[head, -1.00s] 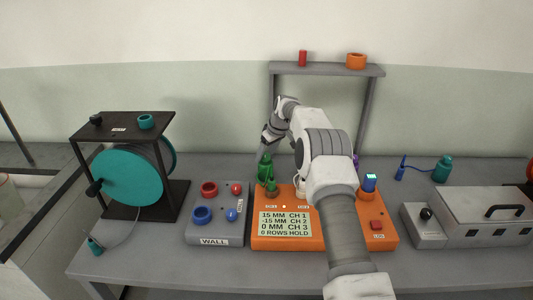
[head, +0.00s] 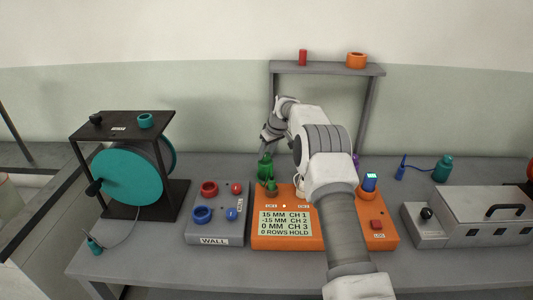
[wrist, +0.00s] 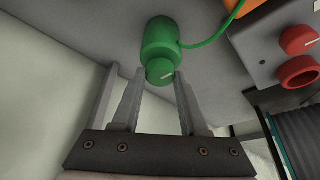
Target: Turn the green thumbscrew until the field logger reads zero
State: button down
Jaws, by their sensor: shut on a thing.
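The green thumbscrew (wrist: 160,71), a small round knob with a pale mark, sits on the end of a green cylinder (wrist: 161,40) in the wrist view. My gripper (wrist: 159,78) is shut on the thumbscrew, one finger on each side. In the head view the green cylinder (head: 265,166) stands behind the orange field logger (head: 325,238), with my gripper above it and my arm hiding part of the logger. The logger's display (head: 285,223) reads 15 MM CH 1, -15 MM CH 2, 0 MM CH 3 and 0 ROWS HOLD.
A grey WALL box (head: 218,228) with red and blue rings and knobs stands left of the logger. A teal reel (head: 128,178) is farther left. A grey shelf (head: 327,69) rises behind. A grey case (head: 485,213) sits at the right.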

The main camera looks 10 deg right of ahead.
jog(key=m, duration=0.2)
jog(key=m+h, duration=0.1)
jog(key=m, duration=0.1)
jog(key=shift+a+h, duration=0.15)
jog(key=shift+h, duration=0.15)
jog(key=shift+m+t+h, duration=0.3)
jog(key=shift+m+h, duration=0.4)
jog(key=shift+m, duration=1.2)
jog(key=shift+c, duration=2.1)
grip_release()
jog(key=v, duration=1.7)
jog(key=shift+r, duration=0.3)
jog(key=shift+a, duration=0.1)
